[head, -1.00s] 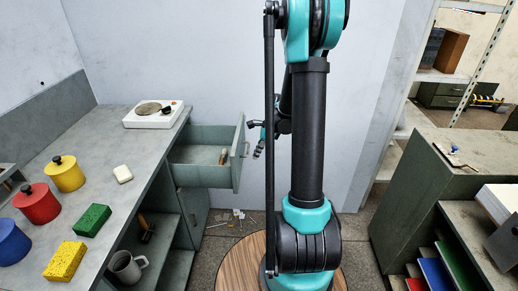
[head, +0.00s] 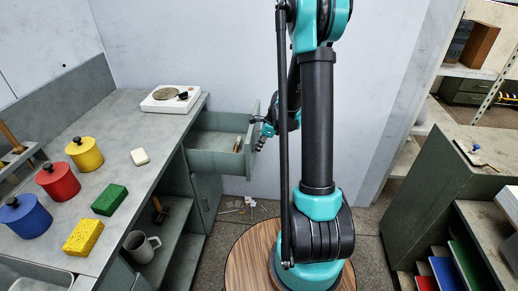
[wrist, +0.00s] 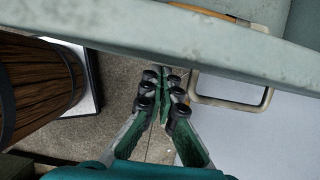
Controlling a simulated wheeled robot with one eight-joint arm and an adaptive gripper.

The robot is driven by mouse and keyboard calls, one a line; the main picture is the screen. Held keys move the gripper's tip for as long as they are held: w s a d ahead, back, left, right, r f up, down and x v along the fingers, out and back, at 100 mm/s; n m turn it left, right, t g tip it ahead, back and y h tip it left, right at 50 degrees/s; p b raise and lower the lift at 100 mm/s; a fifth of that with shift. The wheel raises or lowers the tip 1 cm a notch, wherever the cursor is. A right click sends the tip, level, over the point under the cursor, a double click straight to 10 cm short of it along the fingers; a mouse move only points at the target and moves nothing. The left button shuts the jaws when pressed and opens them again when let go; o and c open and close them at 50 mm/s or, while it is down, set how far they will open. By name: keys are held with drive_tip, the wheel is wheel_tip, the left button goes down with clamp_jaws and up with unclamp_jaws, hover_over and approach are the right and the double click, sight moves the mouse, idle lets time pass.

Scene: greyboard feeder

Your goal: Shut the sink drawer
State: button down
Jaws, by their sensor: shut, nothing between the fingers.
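The sink drawer (head: 217,162) is grey-green and stands open, pulled out of the counter toward the right in the head view. A small orange-brown item lies inside near its front. My gripper (head: 262,138) is beside the outer face of the drawer front. In the wrist view my gripper (wrist: 160,88) has its dark fingertips together with nothing between them. The drawer front's top edge (wrist: 200,42) crosses above the fingers, and the metal bar handle (wrist: 245,104) is just right of them. I cannot tell whether the fingers touch the drawer.
The counter holds a white hotplate (head: 171,98), yellow (head: 84,155), red (head: 57,181) and blue (head: 24,217) canisters, and sponges. A grey mug (head: 141,246) is on the shelf below. Small litter (head: 243,207) lies on the floor under the drawer. A cabinet (head: 425,190) stands right.

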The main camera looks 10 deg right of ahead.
drive_tip(key=w+a, duration=0.4)
drive_tip(key=a, duration=0.9)
drive_tip(key=w+a, duration=0.4)
drive_tip(key=a, duration=0.8)
drive_tip(key=shift+w+a, duration=0.2)
drive_tip(key=shift+a, duration=0.2)
